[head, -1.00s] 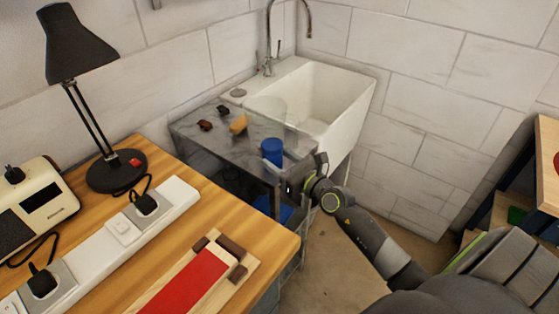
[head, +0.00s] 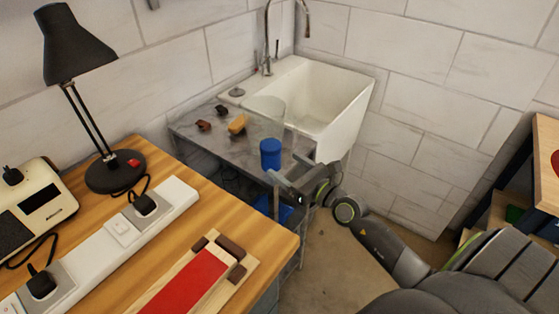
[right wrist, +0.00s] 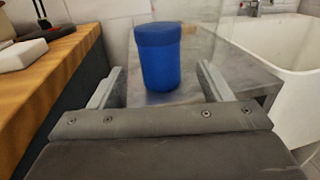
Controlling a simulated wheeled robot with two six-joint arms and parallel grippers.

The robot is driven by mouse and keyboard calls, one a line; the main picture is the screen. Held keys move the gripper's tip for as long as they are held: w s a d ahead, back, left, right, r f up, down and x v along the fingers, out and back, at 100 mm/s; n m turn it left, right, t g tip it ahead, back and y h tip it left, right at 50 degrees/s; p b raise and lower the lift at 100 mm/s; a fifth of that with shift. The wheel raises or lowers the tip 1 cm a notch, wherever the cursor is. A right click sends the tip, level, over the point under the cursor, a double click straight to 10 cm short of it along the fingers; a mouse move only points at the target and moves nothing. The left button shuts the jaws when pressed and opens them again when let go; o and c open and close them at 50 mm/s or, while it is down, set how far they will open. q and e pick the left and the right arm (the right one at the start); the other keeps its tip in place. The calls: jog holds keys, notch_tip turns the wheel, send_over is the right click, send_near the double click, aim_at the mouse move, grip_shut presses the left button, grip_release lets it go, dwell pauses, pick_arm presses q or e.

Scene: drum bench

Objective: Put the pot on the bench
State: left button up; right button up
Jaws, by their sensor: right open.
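A blue pot (head: 271,154), a lidded-looking cylinder, stands upright on the grey stone-topped side table (head: 215,146) beside the sink. It also shows in the right wrist view (right wrist: 159,62), ahead of and between the two finger lines. My right gripper (head: 287,170) is open and empty at the table's front right corner, in front of the pot and apart from it. The wooden bench (head: 205,202) is at the lower left in the head view. My left gripper is not in view.
A clear glass vessel (head: 266,112) stands right behind the pot. A yellowish block (head: 237,124) and small dark items lie on the side table. The white sink (head: 345,110) is behind.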

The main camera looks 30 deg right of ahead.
jog(key=v, duration=0.8)
jog(key=shift+b, duration=0.3)
jog(key=shift+w, duration=0.1)
